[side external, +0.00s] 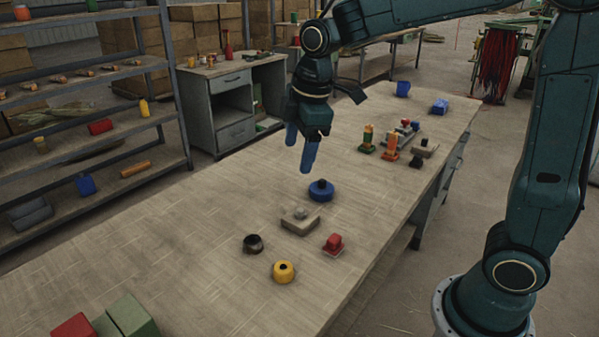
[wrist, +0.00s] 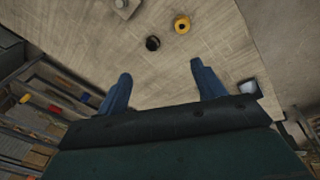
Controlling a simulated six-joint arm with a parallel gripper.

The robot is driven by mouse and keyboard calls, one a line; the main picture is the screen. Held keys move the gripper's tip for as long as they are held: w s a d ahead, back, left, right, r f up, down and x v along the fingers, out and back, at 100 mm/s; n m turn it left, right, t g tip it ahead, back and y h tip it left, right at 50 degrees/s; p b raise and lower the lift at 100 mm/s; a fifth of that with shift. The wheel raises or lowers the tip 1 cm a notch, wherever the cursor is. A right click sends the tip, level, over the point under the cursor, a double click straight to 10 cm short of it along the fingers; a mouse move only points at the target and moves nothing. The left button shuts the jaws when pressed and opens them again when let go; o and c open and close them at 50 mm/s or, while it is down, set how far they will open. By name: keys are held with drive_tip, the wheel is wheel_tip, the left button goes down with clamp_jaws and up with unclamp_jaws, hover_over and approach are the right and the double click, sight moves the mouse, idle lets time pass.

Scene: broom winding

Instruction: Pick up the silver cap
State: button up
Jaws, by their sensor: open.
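The silver cap (side external: 300,213) appears as a small grey knob on top of a flat beige block (side external: 290,224) on the workbench. My gripper (side external: 298,160) has blue fingers pointing down above the bench, behind and above the block. In the wrist view its fingers (wrist: 160,69) are apart with only bare bench between them. Nothing is held.
Near the block stand a blue round piece (side external: 321,191), a black ring (side external: 253,244), a yellow ring (side external: 284,272) and a red piece (side external: 334,244). Green and orange pieces (side external: 390,145) stand farther back. Boxes (side external: 130,315) sit at the front left.

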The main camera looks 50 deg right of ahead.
drive_tip(key=w+a+f+n+g, duration=0.1)
drive_tip(key=w+a+f+n, duration=0.1)
drive_tip(key=w+f+n, duration=0.45)
drive_tip(key=n+g, duration=0.1)
drive_tip(key=n, duration=0.1)
hover_over(253, 239)
drive_tip(key=shift+a+f, duration=0.2)
drive_tip(key=shift+f, duration=8.1)
drive_tip(key=shift+f, duration=0.1)
drive_tip(key=shift+d+f, duration=0.2)
drive_tip(key=shift+f, duration=2.3)
drive_tip(key=c, duration=1)
